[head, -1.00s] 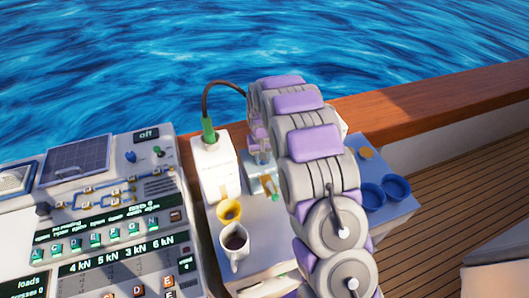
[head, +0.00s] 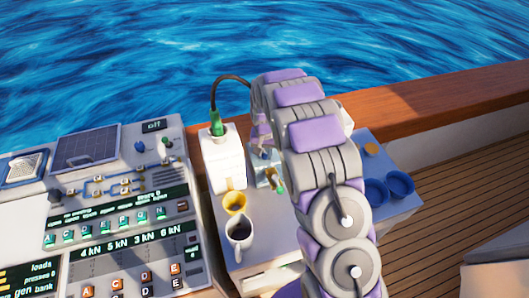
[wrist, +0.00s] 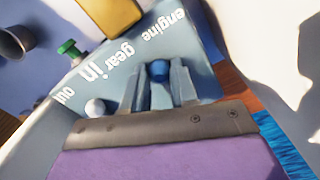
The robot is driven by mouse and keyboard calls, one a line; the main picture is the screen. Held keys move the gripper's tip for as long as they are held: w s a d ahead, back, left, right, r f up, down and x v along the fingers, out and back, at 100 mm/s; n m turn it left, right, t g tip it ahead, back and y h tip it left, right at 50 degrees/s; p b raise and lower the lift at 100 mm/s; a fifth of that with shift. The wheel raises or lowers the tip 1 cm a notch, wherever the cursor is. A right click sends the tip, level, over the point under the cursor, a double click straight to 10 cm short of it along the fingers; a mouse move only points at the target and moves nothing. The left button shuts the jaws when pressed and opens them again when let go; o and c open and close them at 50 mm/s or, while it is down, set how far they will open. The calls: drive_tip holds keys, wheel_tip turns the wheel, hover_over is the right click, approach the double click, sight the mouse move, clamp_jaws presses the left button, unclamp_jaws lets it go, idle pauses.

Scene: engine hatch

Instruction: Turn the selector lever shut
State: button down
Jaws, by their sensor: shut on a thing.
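A pale blue-grey box (head: 264,171) stands behind the cups, partly hidden by my arm. My gripper (wrist: 161,84) is shut on a lever with a blue ball knob (wrist: 159,70), which seems to be the selector lever. The knob sits between the two grey fingers, and its stem is hidden. A white ball knob (wrist: 95,107) and a green knob (wrist: 69,48) show to the left. In the head view my arm hides the gripper.
A white bottle-like container (head: 221,160) with a green neck and dark hose stands left of the box. A yellow cup (head: 234,202) and a mug of dark liquid (head: 239,232) stand in front. Blue rings (head: 400,184) lie right. A control console (head: 110,215) fills the left.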

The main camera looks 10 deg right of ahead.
sight(266, 154)
drive_tip(key=c, duration=0.9)
unclamp_jaws()
drive_tip(key=shift+d, duration=0.1)
wheel_tip(266, 154, up, 17)
drive_tip(key=shift+w+r+p, duration=0.1)
drive_tip(key=shift+r+p, duration=0.05)
drive_tip(key=shift+p, duration=0.95)
drive_tip(key=s+d+r, duration=0.2)
drive_tip(key=s+r, duration=0.2)
drive_tip(key=s, duration=0.6)
drive_tip(key=s+d+r, duration=0.3)
drive_tip(key=s+r, duration=0.2)
drive_tip(key=s, duration=1.3)
drive_tip(key=s+d+f+n+g+b, duration=0.1)
drive_tip(key=s, duration=0.7)
drive_tip(key=s+n, duration=0.1)
drive_tip(key=s, duration=0.7)
drive_tip(key=shift+s+d+f+g, duration=0.2)
drive_tip(key=shift+d+f+g, duration=0.1)
drive_tip(key=shift+f+g, duration=0.1)
